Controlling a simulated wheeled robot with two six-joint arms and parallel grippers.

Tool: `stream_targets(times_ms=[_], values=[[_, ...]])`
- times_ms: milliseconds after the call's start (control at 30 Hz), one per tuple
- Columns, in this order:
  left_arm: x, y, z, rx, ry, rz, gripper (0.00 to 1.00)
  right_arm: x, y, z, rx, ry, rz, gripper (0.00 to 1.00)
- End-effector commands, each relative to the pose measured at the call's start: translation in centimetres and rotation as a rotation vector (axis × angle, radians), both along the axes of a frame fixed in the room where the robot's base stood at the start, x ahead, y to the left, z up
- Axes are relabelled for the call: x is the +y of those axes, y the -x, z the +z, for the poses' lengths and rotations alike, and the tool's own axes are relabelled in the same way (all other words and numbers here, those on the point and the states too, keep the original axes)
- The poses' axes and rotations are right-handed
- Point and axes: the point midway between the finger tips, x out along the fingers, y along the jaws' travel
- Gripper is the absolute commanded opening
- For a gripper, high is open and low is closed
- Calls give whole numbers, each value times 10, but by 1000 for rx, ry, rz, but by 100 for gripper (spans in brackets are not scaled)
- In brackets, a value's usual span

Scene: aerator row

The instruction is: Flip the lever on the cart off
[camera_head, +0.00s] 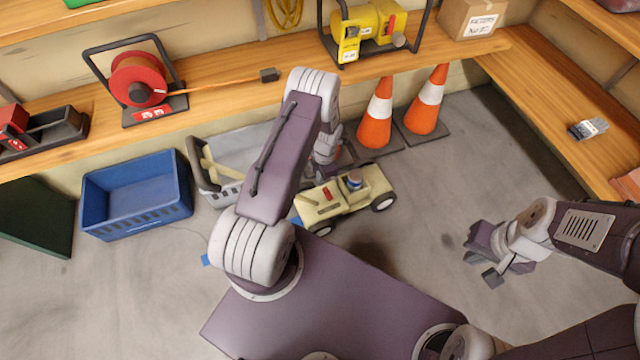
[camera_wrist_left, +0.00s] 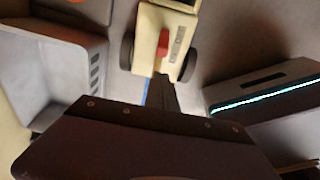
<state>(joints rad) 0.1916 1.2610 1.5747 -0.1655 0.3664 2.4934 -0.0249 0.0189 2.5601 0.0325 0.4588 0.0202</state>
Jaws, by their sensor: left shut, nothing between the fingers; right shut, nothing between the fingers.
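A small cream cart (camera_head: 348,203) with dark wheels stands on the floor beyond my base, in the middle of the head view. A red lever (camera_head: 327,193) sits on its top near the left end. In the left wrist view the cart (camera_wrist_left: 158,22) is at the top, with the red lever (camera_wrist_left: 162,43) beside a small label plate. My left gripper (camera_wrist_left: 164,82) is shut and empty, its tips close below the lever in that view; I cannot tell whether they touch. In the head view my left arm hides most of that gripper. My right gripper (camera_head: 485,265) is shut and empty over the floor at right.
A grey crate (camera_head: 205,183) and a blue crate (camera_head: 135,200) stand left of the cart. Two orange cones (camera_head: 376,120) stand behind it. Wooden shelves (camera_head: 225,95) run along the back and right. The floor right of the cart is mostly clear.

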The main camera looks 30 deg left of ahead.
Motion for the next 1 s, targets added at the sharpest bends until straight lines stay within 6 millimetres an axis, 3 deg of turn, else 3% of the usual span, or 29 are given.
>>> stream_targets(times_ms=[33, 200, 400, 867, 1000], values=[[0, 2, -17, 3, 0, 0, 0, 0, 0, -11, 0, 0, 0, 0], [2, 4, -52, 2, 0, -2, 0, 0, 0, -30, 0, 0, 0, 0], [3, 5, -77, 2, 0, -3, 0, 0, 0, -43, 0, 0, 0, 0], [3, 5, -82, 1, 0, -3, 0, 0, 0, -45, 0, 0, 0, 0], [-7, -11, -76, -3, -1, -5, 0, 0, 0, -45, 0, 0, 0, 0]])
